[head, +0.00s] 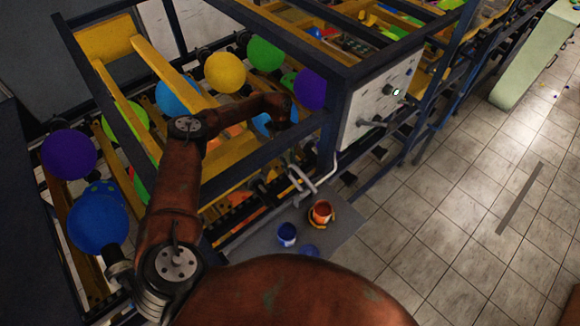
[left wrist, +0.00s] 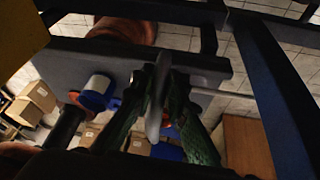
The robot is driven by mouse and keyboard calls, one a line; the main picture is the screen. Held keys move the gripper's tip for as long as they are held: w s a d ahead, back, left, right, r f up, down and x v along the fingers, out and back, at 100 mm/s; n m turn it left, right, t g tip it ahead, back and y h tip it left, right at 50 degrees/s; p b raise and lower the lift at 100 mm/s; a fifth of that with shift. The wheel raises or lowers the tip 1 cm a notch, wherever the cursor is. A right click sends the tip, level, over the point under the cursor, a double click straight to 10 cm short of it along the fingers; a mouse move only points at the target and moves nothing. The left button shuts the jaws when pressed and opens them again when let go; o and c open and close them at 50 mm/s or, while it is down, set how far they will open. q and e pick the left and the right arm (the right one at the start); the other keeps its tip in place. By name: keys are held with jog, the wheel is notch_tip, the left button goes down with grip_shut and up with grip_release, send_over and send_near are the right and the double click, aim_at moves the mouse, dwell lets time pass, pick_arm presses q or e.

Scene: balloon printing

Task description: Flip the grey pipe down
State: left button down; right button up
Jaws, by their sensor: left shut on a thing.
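The grey pipe (head: 321,182) is a bent pipe at the front side of the balloon machine, below the white control panel. In the left wrist view the grey pipe (left wrist: 157,100) stands between the two green fingers of my left gripper (left wrist: 160,78), which is shut on it. In the head view my left arm reaches over the machine frame and bends down behind a dark beam, so its fingertips are largely hidden there. My right gripper is not in view.
Dark blue frame beams (head: 240,168) surround my left arm closely. A blue paint bucket (head: 287,234) and an orange one (head: 321,213) stand on a grey plate (head: 345,222) beside the pipe. Coloured balloons hang around the machine.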

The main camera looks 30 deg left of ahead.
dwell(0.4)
pick_arm(q)
jog(key=shift+s+d+r+y+p, duration=0.1)
jog(key=shift+d+r+y+p, duration=0.15)
jog(key=shift+p, duration=0.35)
jog(key=shift+s+d+r+y+p, duration=0.15)
jog(key=shift+r+p, duration=0.2)
jog(key=shift+p, duration=0.2)
jog(key=shift+d+r+t+y+p, duration=0.1)
jog(key=shift+t+y+p, duration=0.2)
jog(key=shift+p, duration=0.15)
jog(key=c, duration=1.9)
grip_release()
